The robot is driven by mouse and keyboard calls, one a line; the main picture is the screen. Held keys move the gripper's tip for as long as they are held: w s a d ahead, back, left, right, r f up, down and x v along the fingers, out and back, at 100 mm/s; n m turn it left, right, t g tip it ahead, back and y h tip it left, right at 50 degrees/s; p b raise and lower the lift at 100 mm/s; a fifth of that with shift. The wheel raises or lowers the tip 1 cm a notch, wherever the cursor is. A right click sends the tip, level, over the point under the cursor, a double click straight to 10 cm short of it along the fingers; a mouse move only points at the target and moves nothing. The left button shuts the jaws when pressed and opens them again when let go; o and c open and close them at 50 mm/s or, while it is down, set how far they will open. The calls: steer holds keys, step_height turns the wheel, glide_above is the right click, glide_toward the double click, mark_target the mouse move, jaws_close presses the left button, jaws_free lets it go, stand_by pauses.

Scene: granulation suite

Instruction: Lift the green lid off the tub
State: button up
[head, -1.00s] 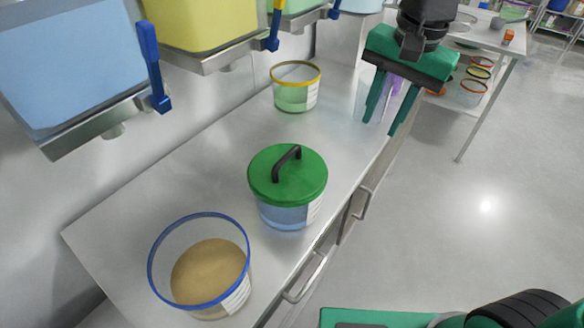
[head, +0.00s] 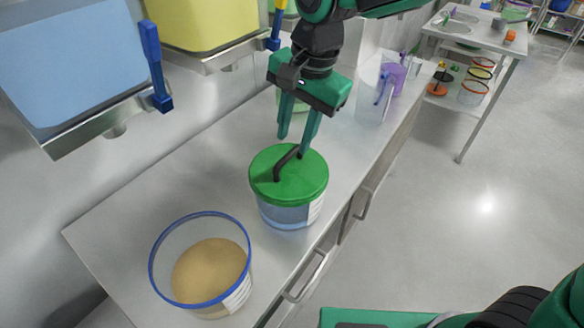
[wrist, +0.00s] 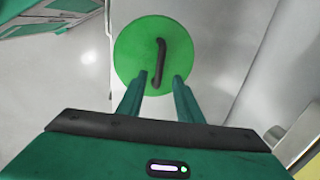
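The tub (head: 287,215) is clear and bluish with a white label and stands upright on the steel counter. The green lid (head: 311,181) sits on top of it and has a dark arched handle (head: 285,163). My gripper (head: 294,147) is above the far side of the lid, pointing down, fingers apart and empty. In the wrist view the lid (wrist: 135,45) and its handle (wrist: 160,62) lie ahead of the open fingertips (wrist: 163,80). The handle's near end is roughly in line with the gap between them. Whether a fingertip touches the lid cannot be told.
A blue-rimmed tub of tan powder (head: 209,270) stands at the near left of the counter (head: 130,215). Blue (head: 70,60) and yellow (head: 205,22) bins hang on the wall at left. A clear holder with purple items (head: 372,95) stands at the far right end.

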mark_target(292, 152)
steer(key=x, duration=0.4)
steer(key=shift+s+d, duration=0.1)
steer(key=shift+d, duration=0.05)
steer(key=shift+c, duration=0.4)
jaws_close()
